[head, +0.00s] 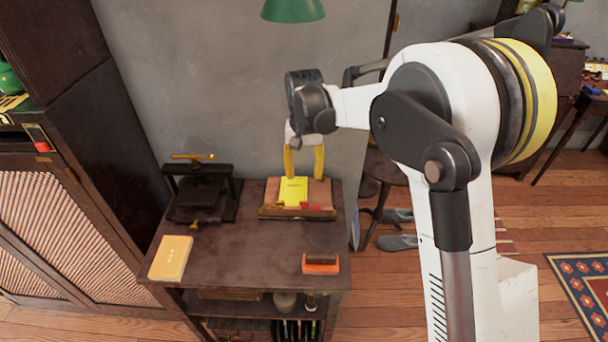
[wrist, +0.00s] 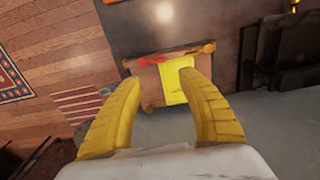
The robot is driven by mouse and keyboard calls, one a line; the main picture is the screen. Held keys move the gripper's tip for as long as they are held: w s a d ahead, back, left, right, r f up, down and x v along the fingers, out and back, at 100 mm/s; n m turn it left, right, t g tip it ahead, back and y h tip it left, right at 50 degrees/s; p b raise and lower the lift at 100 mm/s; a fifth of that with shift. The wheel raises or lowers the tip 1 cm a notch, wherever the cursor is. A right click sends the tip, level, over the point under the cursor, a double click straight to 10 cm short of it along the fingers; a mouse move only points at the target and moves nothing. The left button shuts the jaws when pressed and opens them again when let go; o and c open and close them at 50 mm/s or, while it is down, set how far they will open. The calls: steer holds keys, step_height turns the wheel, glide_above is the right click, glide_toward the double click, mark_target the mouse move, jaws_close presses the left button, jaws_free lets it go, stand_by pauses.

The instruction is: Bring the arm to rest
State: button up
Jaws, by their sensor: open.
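My gripper (head: 304,161) has two yellow fingers and hangs at the end of my white and black arm, above the back of a small dark table (head: 240,262). In the wrist view my gripper (wrist: 158,98) shows its two fingers wide apart, with nothing between them. Below and beyond the fingertips is a wooden stand (head: 270,192) with a bright yellow sheet or block (head: 293,190) and a small red thing (head: 311,206) on it. The stand (wrist: 149,84) and the yellow piece (wrist: 173,80) also show in the wrist view. I cannot tell the exact gap between fingers and stand.
On the table are a black press (head: 201,193), a yellow box (head: 171,258) and an orange and black block (head: 321,264). A dark cabinet (head: 70,190) stands at the left. A grey wall is close behind. A round stool (head: 383,168) stands right of the table.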

steer(key=s+d+r+t, duration=0.3)
steer(key=s+d+r, duration=0.7)
steer(key=s+r, duration=0.15)
steer(key=s+d+t, duration=0.2)
steer(key=s+d, duration=0.2)
steer(key=s, duration=0.4)
steer(key=s+d+t, duration=0.2)
steer(key=s+d, duration=0.2)
steer(key=s, duration=0.3)
steer(key=shift+s+f+n, duration=0.15)
steer(key=shift+s+n, duration=0.15)
steer(key=shift+s, duration=0.1)
